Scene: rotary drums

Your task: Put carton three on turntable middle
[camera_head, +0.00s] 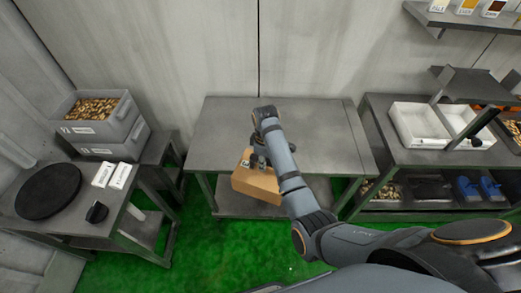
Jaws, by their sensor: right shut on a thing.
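A brown cardboard carton (262,187) hangs at the front edge of the middle grey table, a little tilted. My right gripper (258,161) is shut on it from above, and my arm hides part of its right side. I cannot read a number on the carton. A round black turntable (48,191) lies on the left table, well to the left of the carton; no carton is on it. My left gripper is not in view.
The middle table (225,130) has a bare top. Grey crates (126,125) stand behind. A white tray (410,118) is on the right bench. Green floor (200,240) lies between the tables.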

